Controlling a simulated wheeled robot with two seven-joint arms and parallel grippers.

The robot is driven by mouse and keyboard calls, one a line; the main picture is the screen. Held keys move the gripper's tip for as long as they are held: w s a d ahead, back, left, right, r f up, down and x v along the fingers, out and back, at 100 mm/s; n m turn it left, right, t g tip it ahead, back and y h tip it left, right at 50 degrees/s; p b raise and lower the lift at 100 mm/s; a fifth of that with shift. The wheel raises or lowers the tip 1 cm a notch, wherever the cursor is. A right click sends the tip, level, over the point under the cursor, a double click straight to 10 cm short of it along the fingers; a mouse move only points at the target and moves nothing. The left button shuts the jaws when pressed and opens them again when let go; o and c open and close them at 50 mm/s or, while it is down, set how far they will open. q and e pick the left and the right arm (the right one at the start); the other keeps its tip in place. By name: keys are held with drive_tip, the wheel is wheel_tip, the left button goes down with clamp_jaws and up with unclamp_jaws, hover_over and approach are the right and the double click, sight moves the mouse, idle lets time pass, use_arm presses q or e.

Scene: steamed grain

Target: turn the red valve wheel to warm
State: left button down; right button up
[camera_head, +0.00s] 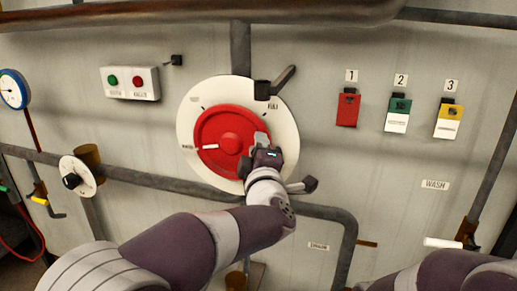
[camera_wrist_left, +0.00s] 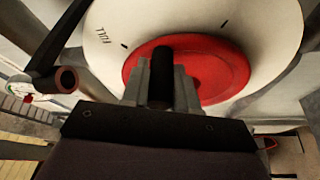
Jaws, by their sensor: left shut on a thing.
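The red valve wheel (camera_head: 219,128) sits on a round white dial plate (camera_head: 192,101) on the grey wall. A white pointer mark (camera_head: 210,147) on the wheel points left, towards a small label too blurred to read surely. My left gripper (camera_head: 266,150) is at the wheel's lower right edge, shut on a dark upright peg, the wheel's handle (camera_wrist_left: 161,75), between its fingers in the left wrist view. The red wheel (camera_wrist_left: 215,70) lies behind the fingers there. My right gripper is out of view; only part of my right arm shows at the lower right.
Dark levers stick out above the dial (camera_head: 284,80) and below it (camera_head: 304,186). Pipes run along the wall. A button box (camera_head: 130,83) hangs upper left, a gauge (camera_head: 12,90) far left. Red (camera_head: 348,110), green (camera_head: 397,116) and yellow (camera_head: 448,122) tagged boxes hang right.

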use_arm(q)
drive_tip(key=c, duration=0.9)
unclamp_jaws()
drive_tip(key=shift+r, duration=0.15)
drive_tip(key=shift+d, duration=0.1)
drive_tip(key=shift+s+f, duration=0.2)
drive_tip(key=shift+s, duration=0.15)
drive_tip(key=s+b, duration=0.1)
drive_tip(key=s, duration=0.3)
drive_tip(key=s+f+b, duration=0.1)
drive_tip(key=s, duration=0.3)
drive_tip(key=s+b, duration=0.1)
drive_tip(key=s, duration=0.3)
drive_tip(key=shift+d+f, duration=0.15)
drive_tip(key=shift+d, duration=0.2)
drive_tip(key=shift+d, duration=0.1)
